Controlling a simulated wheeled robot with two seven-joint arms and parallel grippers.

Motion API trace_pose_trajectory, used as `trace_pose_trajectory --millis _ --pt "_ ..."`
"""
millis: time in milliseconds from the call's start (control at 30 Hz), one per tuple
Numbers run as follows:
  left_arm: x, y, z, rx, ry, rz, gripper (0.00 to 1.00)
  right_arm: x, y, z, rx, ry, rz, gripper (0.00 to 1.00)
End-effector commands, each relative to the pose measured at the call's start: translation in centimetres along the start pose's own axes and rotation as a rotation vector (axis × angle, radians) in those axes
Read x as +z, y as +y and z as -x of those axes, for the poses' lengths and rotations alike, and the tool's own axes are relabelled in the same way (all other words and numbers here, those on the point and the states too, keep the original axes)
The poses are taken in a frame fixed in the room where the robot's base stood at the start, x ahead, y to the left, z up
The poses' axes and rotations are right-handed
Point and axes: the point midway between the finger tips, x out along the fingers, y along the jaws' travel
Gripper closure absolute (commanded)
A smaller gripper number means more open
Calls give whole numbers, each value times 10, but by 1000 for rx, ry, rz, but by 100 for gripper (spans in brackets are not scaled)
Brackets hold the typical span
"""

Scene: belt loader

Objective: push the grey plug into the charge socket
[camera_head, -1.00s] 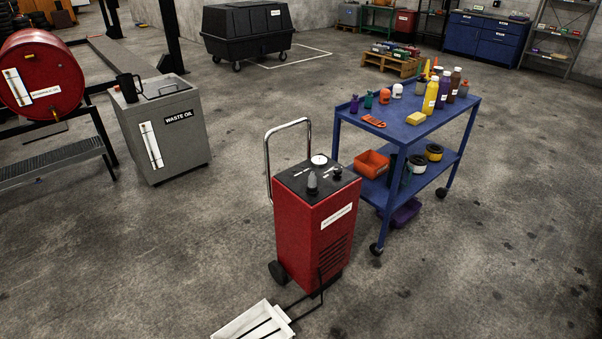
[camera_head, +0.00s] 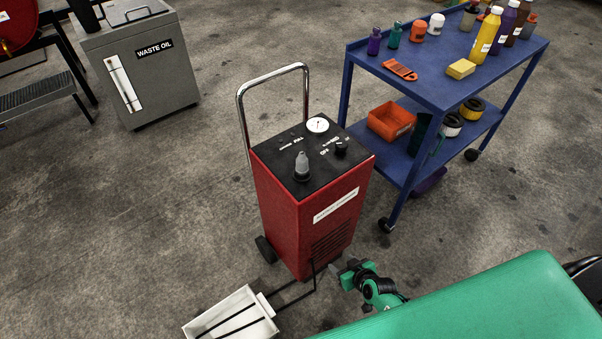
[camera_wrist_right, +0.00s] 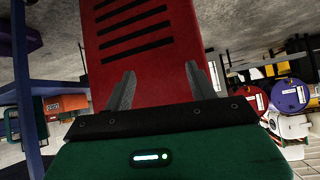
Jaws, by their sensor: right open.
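The grey plug (camera_head: 302,165) stands upright on the black top panel of the red charger cabinet (camera_head: 320,240), near the panel's front left. A dark ring shows around its base, and I cannot tell how deep it sits. The charge socket is hidden beneath or not distinguishable. My right gripper (camera_head: 345,270) is low in front of the cabinet's lower right side, well below the plug. In the right wrist view its two fingers (camera_wrist_right: 162,90) are apart and empty, facing the red slotted front (camera_wrist_right: 140,35). My left gripper is in neither view.
A blue trolley (camera_head: 440,85) with bottles and parts stands right of the cabinet. A chrome handle (camera_head: 240,110) rises behind the panel. A white tray (camera_head: 250,300) lies in front on the floor. A waste oil box (camera_head: 160,85) stands at the back left.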

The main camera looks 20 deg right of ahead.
Motion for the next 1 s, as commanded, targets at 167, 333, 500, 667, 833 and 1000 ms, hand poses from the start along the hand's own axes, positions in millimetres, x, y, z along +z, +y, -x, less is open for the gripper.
trace_pose_trajectory --millis 167,333,500,667,833,1000 --pt "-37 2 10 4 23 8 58 -125 2 15 -51 298 29 43" --pt "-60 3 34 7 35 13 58 -215 -8 61 -102 525 71 43" --pt "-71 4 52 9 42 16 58 -261 -19 99 -137 655 102 43" --pt "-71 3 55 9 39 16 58 -279 -23 108 -146 693 109 43" --pt "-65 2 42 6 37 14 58 -298 -28 89 -148 695 107 43" --pt "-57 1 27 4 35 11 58 -316 -33 66 -147 694 107 43"
